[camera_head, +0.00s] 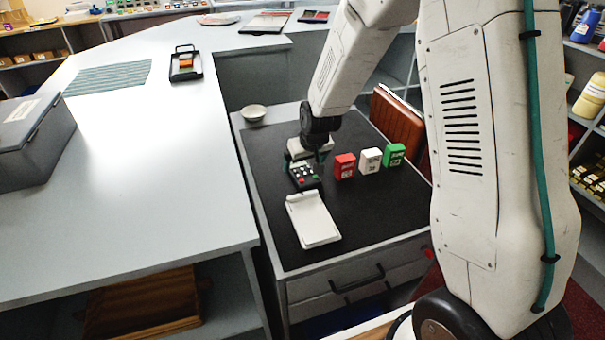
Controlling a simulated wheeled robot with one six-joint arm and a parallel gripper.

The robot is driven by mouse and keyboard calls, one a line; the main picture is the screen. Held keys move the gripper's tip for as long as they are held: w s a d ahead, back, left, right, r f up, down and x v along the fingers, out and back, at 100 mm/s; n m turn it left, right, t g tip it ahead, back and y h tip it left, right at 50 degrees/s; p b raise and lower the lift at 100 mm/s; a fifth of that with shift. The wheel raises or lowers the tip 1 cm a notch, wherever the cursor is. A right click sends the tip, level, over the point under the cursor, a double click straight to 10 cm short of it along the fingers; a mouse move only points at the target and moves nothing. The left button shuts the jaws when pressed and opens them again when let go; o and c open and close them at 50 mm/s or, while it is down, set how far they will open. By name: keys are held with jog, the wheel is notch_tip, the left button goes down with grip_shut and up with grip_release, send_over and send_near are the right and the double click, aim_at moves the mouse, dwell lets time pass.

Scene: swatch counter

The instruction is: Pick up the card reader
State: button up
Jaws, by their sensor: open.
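The card reader (301,179) is a small dark device with light and coloured keys, on the black mat of the low drawer cabinet. My gripper (316,160) is over its far end, pointing down. My gripper is open, but its fingers are small and partly hidden by the arm. I cannot tell whether they touch the reader. A white part (297,149) shows just behind the reader and beside the gripper; I cannot tell which it belongs to.
Red (345,166), white (370,160) and green (394,155) boxes stand right of the reader. A white tray-like pad (313,220) lies in front. A small bowl (253,113) sits at the back left. A brown case (397,130) stands behind. The mat's (375,205) front right is free.

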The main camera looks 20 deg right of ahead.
aim_at(302, 169)
jog(key=shift+x, duration=1.95)
jog(key=c, duration=1.2)
jog(key=shift+c, duration=0.4)
jog(key=shift+w+r, duration=0.1)
jog(key=shift+r, duration=0.05)
jog(key=r, duration=0.3)
jog(key=shift+s+r, duration=0.2)
jog(key=shift+r, duration=0.1)
jog(key=s+a, duration=0.1)
jog(key=s, duration=0.4)
jog(key=s+a, duration=0.2)
jog(key=s, duration=0.3)
jog(key=s+a+r, duration=0.1)
jog(key=s, duration=0.4)
jog(key=shift+a+r, duration=0.1)
jog(key=shift+a, duration=0.25)
